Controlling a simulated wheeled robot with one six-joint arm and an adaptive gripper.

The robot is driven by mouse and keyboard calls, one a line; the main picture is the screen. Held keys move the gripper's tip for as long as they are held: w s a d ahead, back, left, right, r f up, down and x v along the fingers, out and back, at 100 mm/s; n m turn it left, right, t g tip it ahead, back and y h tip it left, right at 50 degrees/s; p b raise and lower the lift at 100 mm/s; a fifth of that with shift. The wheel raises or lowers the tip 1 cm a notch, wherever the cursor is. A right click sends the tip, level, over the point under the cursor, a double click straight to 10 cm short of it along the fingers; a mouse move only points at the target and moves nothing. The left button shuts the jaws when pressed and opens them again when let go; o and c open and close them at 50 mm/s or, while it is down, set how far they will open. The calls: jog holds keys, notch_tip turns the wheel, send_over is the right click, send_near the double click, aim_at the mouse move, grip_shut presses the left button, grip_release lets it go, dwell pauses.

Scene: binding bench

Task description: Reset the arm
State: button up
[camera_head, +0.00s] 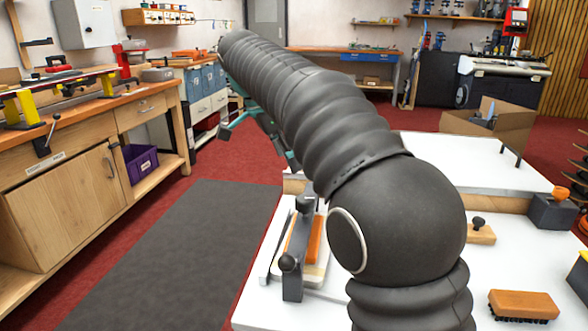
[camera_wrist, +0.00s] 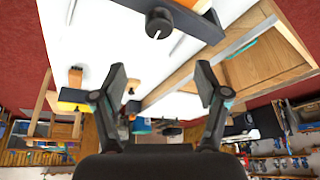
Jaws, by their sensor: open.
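My arm crosses the middle of the head view, from the lower right up to the upper left, in a dark ribbed sleeve. In the wrist view my gripper (camera_wrist: 160,82) has its two dark fingers wide apart, with nothing between them. Behind the fingers the wrist view shows a white bench top and the room at an odd tilt. In the head view, teal and dark parts (camera_head: 226,131) show beside and below the arm, mostly hidden by it; I cannot make out the fingertips there.
A wooden workbench (camera_head: 66,205) stands left. The grey floor mat (camera_head: 180,265) is clear.

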jog(key=shift+a+r, duration=0.1)
jog(key=shift+r, duration=0.2)
jog(key=s+d+f+n+t+y, duration=0.1)
jog(key=s+d+f+n+y, duration=0.15)
jog(key=s+d+n, duration=0.7)
jog(key=s+d+f+n+t, duration=0.1)
jog(key=s+d+f+n, duration=0.1)
jog(key=s+f, duration=0.5)
jog(key=s+d+f+n+t+y, duration=0.1)
jog(key=s+d+f+n, duration=0.1)
jog(key=s+d+f, duration=0.3)
jog(key=s+f, duration=0.3)
jog(key=s, duration=0.4)
jog(key=shift+s+t, duration=0.3)
jog(key=shift+s, duration=0.1)
